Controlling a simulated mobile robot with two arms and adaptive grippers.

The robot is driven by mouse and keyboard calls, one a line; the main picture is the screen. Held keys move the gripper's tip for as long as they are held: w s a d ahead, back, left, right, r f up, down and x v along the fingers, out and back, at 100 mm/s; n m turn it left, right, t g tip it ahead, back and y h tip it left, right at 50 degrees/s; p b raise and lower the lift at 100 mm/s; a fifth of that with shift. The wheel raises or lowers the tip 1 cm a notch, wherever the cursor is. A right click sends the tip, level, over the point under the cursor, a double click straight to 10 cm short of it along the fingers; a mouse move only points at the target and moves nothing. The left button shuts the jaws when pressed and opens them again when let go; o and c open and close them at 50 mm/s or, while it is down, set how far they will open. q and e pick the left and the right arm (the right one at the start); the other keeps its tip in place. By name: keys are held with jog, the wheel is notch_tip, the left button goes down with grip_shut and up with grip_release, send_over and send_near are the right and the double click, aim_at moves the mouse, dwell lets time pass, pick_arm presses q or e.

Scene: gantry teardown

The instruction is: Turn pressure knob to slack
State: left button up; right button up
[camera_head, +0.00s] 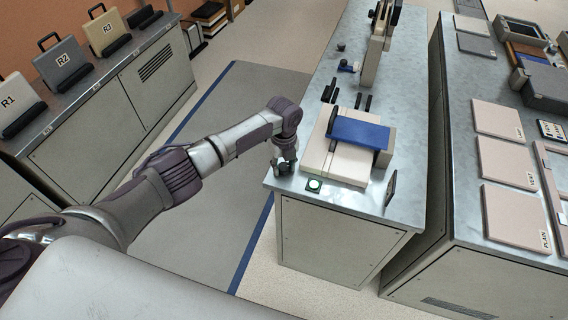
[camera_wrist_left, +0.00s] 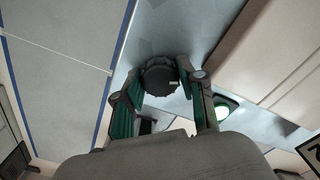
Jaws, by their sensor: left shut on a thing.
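The pressure knob is a black, ridged round knob (camera_wrist_left: 160,76) with a small pale mark, seen in the left wrist view at the left edge of the metal bench top. My left gripper (camera_wrist_left: 162,100) has its green-padded fingers on either side of the knob and is shut on it. In the head view my left gripper (camera_head: 284,165) points down at the near left corner of the bench, and hides most of the knob there. My right gripper is not in view.
A green round button (camera_head: 314,185) sits close to the right of the gripper. A beige block (camera_head: 340,168) with a blue plate (camera_head: 358,133) stands beside it on the bench (camera_head: 330,70). Flat labelled panels (camera_head: 514,215) lie on the right bench.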

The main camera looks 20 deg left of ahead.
pick_arm(q)
jog(key=n, duration=0.2)
jog(key=n+p, duration=0.1)
jog(key=shift+r+n, duration=0.2)
jog(key=shift+n, duration=0.2)
jog(key=n+p, duration=0.1)
jog(key=n, duration=0.3)
jog(key=shift+n+p, duration=0.3)
jog(key=shift+p, duration=0.05)
jog(key=n+p, duration=0.1)
jog(key=n, duration=0.2)
jog(key=shift+n, duration=0.3)
jog(key=n+p, duration=0.1)
jog(key=n, duration=0.2)
jog(key=shift+n, duration=0.3)
jog(key=n+p, duration=0.1)
jog(key=n, duration=0.2)
jog(key=shift+n, duration=0.3)
jog(key=n+p, duration=0.1)
jog(key=n, duration=0.2)
jog(key=shift+n, duration=0.3)
jog(key=n+p, duration=0.1)
jog(key=n, duration=0.3)
jog(key=shift+n, duration=1.8)
jog(key=shift+f, duration=0.1)
